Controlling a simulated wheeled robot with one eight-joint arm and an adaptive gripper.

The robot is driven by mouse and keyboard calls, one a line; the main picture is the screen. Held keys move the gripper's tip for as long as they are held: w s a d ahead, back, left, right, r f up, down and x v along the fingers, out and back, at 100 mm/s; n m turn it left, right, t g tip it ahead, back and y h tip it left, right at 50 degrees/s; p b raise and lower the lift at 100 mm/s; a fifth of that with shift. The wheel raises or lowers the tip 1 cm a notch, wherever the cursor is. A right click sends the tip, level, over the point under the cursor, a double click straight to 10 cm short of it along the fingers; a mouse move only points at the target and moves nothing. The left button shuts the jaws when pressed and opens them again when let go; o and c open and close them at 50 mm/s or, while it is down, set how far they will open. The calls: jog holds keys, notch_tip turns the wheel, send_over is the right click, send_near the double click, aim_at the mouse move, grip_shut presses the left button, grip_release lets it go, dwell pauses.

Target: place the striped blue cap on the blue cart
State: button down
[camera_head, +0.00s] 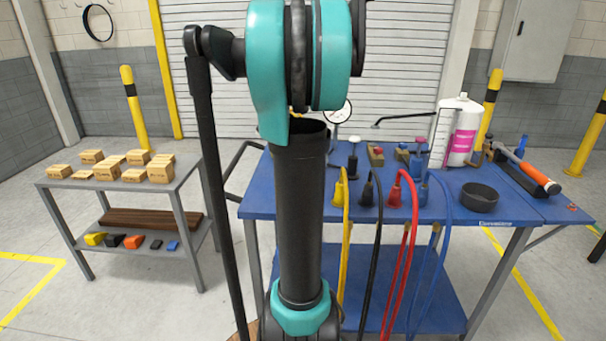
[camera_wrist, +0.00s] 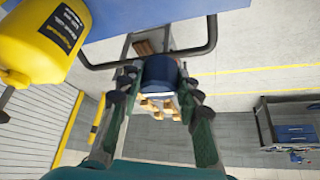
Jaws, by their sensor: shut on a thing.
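In the wrist view my gripper (camera_wrist: 158,80) is shut on a dark blue round cap (camera_wrist: 160,70), held between its two fingertips. I cannot make out stripes on it. The blue cart (camera_head: 440,208) stands at the centre and right of the head view. A blue edge of the cart (camera_wrist: 130,17) also shows at the top of the wrist view, with the cap apart from it in the picture. In the head view my arm hides the gripper and the cap, and covers the cart's left part.
The cart top holds a black round dish (camera_head: 480,195), a white and pink bottle (camera_head: 462,130), an orange-handled hammer (camera_head: 532,176) and several cable plugs. A yellow container (camera_wrist: 40,40) is close in the wrist view. A grey table (camera_head: 60,184) with small boxes stands left.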

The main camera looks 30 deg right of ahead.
notch_tip(320, 180, down, 19)
jog(key=shift+f, duration=0.2)
dwell(0.3)
jog(key=shift+f, duration=0.1)
jog(key=c, duration=1)
grip_release()
jog(key=shift+c, duration=0.2)
jog(key=v, duration=1.2)
jog(key=shift+m+g, duration=0.3)
jog(key=shift+m, duration=0.2)
jog(key=s+a+f, duration=0.1)
jog(key=a, duration=0.1)
jog(key=s+a+f, duration=0.1)
jog(key=a, duration=0.2)
jog(key=s+a+f, duration=0.1)
jog(key=a+f, duration=0.1)
jog(key=shift+s+a, duration=0.1)
jog(key=shift+a, duration=0.2)
jog(key=s+a+f+m+h, duration=0.1)
jog(key=s+a+f+m, duration=0.1)
jog(key=s+a+f, duration=0.5)
jog(key=s+a+f+m+h, duration=0.1)
jog(key=s+a+f+m, duration=0.1)
jog(key=s+a+f, duration=0.5)
jog(key=s, duration=0.4)
jog(key=shift+f+h, duration=0.4)
